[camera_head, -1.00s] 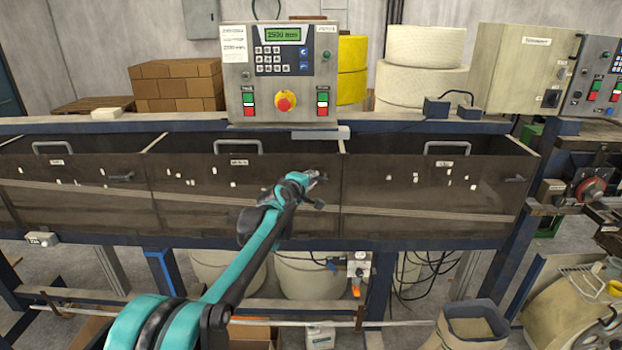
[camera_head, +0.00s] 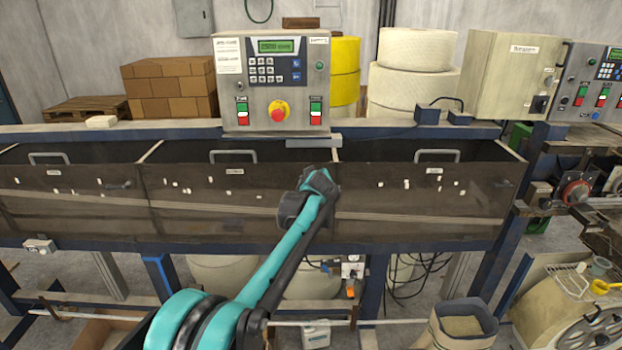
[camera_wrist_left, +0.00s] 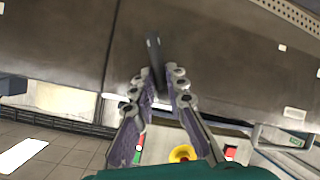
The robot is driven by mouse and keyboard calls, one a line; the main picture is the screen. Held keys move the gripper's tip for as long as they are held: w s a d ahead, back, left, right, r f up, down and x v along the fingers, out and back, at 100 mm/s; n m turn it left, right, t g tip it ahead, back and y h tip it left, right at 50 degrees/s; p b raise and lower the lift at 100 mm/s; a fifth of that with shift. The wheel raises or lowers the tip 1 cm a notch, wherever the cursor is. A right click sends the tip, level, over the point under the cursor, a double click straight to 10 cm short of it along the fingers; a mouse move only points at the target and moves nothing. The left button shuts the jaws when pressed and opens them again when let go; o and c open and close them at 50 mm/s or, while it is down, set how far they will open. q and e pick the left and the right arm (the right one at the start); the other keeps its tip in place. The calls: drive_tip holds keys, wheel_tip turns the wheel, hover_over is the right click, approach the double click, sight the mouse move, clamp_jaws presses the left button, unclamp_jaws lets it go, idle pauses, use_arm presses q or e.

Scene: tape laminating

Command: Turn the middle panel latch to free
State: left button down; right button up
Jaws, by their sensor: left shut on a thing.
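The middle panel (camera_head: 215,205) is a dark brown, see-through cover with a pale handle (camera_head: 233,157) on its top edge. My left gripper (camera_head: 320,182) is at its upper right end, close to the seam with the right panel, and hides the latch in the head view. In the left wrist view the middle panel latch (camera_wrist_left: 153,55) is a dark bar sticking out between the fingers. My left gripper (camera_wrist_left: 162,85) is shut on it there. The exact angle of the latch is hard to tell. My right gripper is not in view.
The left panel (camera_head: 65,200) and right panel (camera_head: 425,200) flank the middle one; the right panel's latch (camera_head: 504,183) sits at its right end. A control box (camera_head: 271,85) with a red button stands above the middle panel. An open sack (camera_head: 463,325) stands at lower right.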

use_arm(q)
drive_tip(key=d+m+y, duration=0.2)
drive_tip(key=m, duration=0.1)
drive_tip(key=shift+r+y, duration=0.1)
drive_tip(key=shift+y, duration=0.2)
idle(0.4)
drive_tip(key=c, duration=1.5)
unclamp_jaws()
drive_tip(key=shift+d, duration=0.1)
drive_tip(key=shift+c, duration=0.2)
drive_tip(key=shift+s, duration=0.1)
drive_tip(key=v, duration=1.2)
